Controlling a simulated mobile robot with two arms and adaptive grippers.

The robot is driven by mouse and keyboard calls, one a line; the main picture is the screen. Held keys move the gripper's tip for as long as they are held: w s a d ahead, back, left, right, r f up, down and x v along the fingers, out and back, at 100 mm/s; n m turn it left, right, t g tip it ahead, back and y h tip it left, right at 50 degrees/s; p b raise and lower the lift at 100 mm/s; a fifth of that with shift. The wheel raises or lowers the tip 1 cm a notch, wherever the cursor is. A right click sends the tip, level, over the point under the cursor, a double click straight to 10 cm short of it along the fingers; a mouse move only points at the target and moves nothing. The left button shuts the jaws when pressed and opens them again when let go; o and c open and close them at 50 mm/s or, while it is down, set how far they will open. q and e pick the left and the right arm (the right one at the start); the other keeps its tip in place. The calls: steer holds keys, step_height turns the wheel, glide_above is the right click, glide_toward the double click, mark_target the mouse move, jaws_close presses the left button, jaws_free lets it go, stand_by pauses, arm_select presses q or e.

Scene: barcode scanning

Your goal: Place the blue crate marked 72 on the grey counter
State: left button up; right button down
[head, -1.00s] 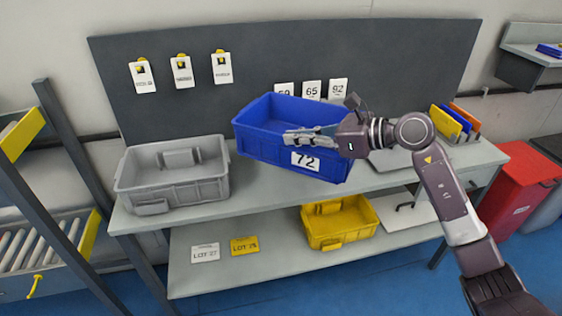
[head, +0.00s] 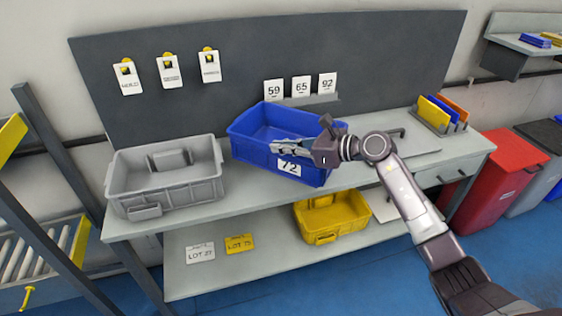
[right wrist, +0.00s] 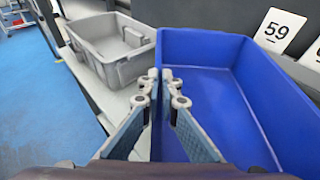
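The blue crate marked 72 (head: 255,150) is at the middle of the grey counter (head: 210,211), right of a grey crate. Its front lower corner is close to the counter's front edge. I cannot tell whether its whole base touches the counter. My right gripper (head: 275,146) is at the crate's front wall, above the 72 label. In the right wrist view, the right gripper (right wrist: 161,76) has its fingertips close together on either side of the blue crate's (right wrist: 205,100) rim, shut on it. The crate is empty. My left gripper is not in view.
A grey crate (head: 125,190) stands close at the left. Cards marked 59, 65 and 92 (head: 301,88) stand behind. A rack of coloured folders (head: 440,112) is at the right end. A yellow crate (head: 325,238) sits on the lower shelf.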

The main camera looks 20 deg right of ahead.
mark_target(281, 174)
steer(key=shift+f, duration=2.85)
steer(key=c, duration=2.6)
jaws_free()
steer(key=shift+f, duration=0.15)
steer(key=shift+c, duration=0.2)
steer(key=o, duration=0.5)
